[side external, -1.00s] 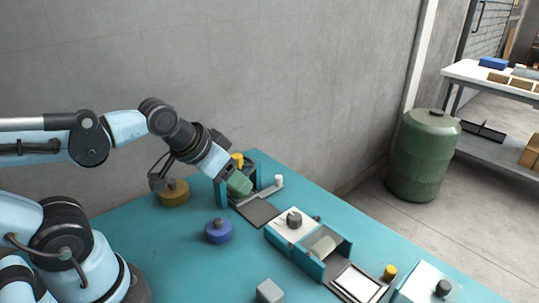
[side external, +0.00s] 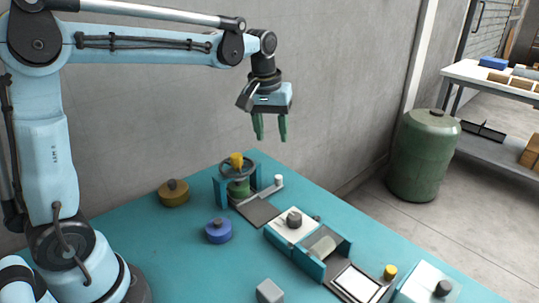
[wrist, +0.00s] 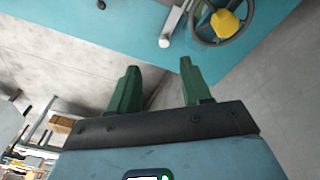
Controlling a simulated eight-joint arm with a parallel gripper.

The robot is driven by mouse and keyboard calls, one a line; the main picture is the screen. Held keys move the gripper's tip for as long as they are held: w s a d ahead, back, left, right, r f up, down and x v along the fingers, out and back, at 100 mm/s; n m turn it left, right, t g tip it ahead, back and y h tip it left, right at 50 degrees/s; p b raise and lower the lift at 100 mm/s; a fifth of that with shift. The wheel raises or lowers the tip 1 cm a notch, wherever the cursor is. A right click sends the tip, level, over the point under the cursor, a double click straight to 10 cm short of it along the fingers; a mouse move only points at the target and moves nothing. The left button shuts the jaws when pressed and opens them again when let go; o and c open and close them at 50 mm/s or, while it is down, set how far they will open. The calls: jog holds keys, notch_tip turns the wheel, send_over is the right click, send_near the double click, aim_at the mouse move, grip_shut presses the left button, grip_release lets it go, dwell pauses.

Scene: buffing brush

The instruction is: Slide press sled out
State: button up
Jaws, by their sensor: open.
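The press (side external: 222,190) is a small teal frame at the back of the teal table, with a dark handwheel (side external: 238,166) and yellow hub on top. A green round part (side external: 238,188) sits under the wheel. A dark flat plate (side external: 258,212), which looks like the sled, lies at its front; whether it is fully in or partly out I cannot tell. My gripper (side external: 271,138) is open and empty, pointing down well above and right of the press. In the wrist view its green fingers (wrist: 160,68) are apart, with the wheel (wrist: 222,22) at top right.
A white-ended lever (side external: 278,180) stands right of the press. A blue round piece (side external: 218,231), an ochre one (side external: 173,193) and a grey block (side external: 269,291) lie on the table. A teal-and-white roller unit (side external: 310,244) stands front right. The wall is behind.

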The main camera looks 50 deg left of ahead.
aim_at(279, 177)
jog(key=w+f, duration=0.1)
jog(key=f, duration=0.4)
jog(key=w+a+f+n+g, duration=0.1)
jog(key=w+f, duration=0.1)
jog(key=f, duration=0.3)
jog(key=w+a+f+n, duration=0.1)
jog(key=f, duration=0.4)
jog(key=shift+w+g, duration=0.2)
jog(key=shift+g, duration=0.2)
grip_shut()
